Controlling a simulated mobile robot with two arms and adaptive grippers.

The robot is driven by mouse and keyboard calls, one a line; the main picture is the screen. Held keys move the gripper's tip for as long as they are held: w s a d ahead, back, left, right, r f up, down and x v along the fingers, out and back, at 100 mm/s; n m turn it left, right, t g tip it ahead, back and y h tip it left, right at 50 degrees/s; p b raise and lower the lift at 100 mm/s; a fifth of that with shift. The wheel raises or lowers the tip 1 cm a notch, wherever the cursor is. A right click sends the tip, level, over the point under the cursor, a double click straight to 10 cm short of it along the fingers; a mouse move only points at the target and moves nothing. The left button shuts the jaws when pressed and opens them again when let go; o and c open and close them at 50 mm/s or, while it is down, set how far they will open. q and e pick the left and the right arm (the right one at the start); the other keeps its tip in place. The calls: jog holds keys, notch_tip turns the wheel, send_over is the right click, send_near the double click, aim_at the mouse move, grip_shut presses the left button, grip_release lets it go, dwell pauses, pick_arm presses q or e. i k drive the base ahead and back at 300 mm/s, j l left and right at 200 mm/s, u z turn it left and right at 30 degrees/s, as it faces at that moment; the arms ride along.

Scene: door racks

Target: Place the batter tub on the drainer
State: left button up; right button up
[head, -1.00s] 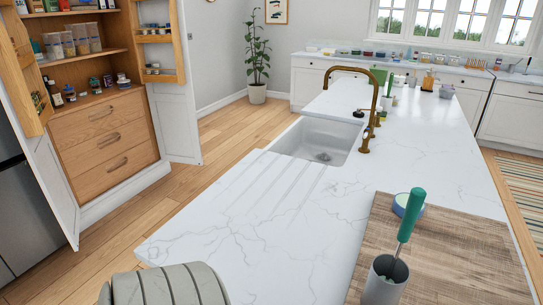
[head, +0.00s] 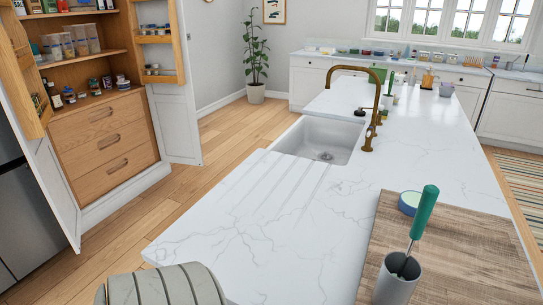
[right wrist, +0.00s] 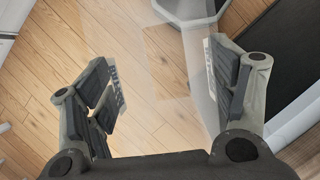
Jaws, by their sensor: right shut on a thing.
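The drainer (head: 272,200) is the grooved strip of the white marble counter, on the near side of the sink. Nothing stands on it. In the right wrist view my right gripper (right wrist: 163,75) has its fingers well apart, shut on a see-through thing (right wrist: 172,85) between them. It looks like a clear tub, taken as the batter tub; its outline is faint and its contents cannot be made out. Wood floor shows through and around it. Neither gripper shows in the head view, so the tub's place relative to the drainer cannot be seen.
The sink (head: 322,140) with a brass tap (head: 376,105) lies beyond the drainer. A wooden board (head: 455,250) at right bears a grey cup (head: 398,282) with a green-handled tool (head: 424,212) and a small round tub (head: 409,203). A grey ribbed thing (head: 165,287) stands at the bottom edge.

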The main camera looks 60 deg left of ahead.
aim_at(281, 191)
jog(key=k+j+u, duration=0.4)
jog(key=k+j, duration=0.4)
jog(key=j, duration=0.1)
